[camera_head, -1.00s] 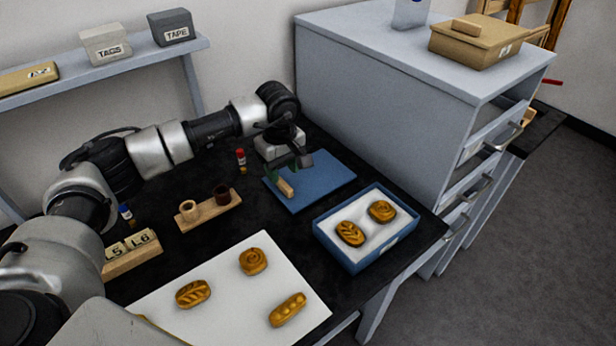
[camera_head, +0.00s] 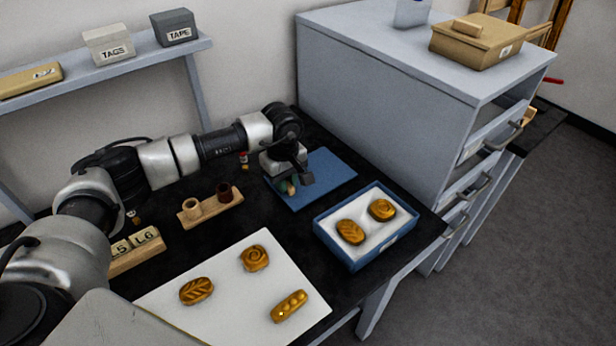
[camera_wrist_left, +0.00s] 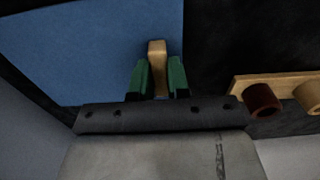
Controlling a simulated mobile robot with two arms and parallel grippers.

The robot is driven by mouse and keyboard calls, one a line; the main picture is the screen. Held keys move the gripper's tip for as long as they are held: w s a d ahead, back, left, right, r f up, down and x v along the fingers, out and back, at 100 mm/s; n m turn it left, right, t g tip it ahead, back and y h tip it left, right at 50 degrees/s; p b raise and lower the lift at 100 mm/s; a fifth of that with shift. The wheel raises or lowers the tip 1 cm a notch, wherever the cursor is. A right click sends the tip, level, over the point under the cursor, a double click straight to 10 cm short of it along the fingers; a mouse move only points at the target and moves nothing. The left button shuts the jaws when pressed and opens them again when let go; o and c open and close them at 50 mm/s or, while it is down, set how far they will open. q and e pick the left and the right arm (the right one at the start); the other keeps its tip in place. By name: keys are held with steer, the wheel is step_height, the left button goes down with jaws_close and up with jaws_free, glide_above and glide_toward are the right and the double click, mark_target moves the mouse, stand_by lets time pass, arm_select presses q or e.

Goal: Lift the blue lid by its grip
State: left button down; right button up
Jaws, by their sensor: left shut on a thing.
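The blue lid (camera_head: 328,172) is a flat square panel on the black worktop, behind the blue box. Its wooden grip shows in the left wrist view (camera_wrist_left: 157,48), standing out between two green fingers. My left gripper (camera_head: 289,188) is down over the lid and shut on this grip. In the left wrist view, the gripper (camera_wrist_left: 158,82) has a finger on each side of the grip. In the head view the gripper hides part of the lid and most of the grip. The lid looks flat, and I see no clear gap beneath it. My right gripper is not in view.
The open blue box (camera_head: 352,264) holds two golden pastries. A white sheet (camera_head: 230,310) carries three more. A wooden rack (camera_head: 212,206) with two cups stands left of the lid. A grey drawer cabinet (camera_head: 390,110) stands close on the right.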

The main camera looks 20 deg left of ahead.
arm_select(q)
steer(key=shift+r, duration=0.5)
steer(key=r, duration=0.1)
steer(key=d+r+b, duration=0.1)
steer(key=r, duration=0.1)
steer(key=shift+s+d+r, duration=0.1)
steer(key=shift+r, duration=0.2)
steer(key=s+d+r, duration=0.2)
steer(key=d+r, duration=0.8)
steer(key=r, duration=0.2)
steer(key=shift+s+r, duration=0.15)
steer(key=shift+r, duration=0.1)
steer(key=shift+d, duration=0.1)
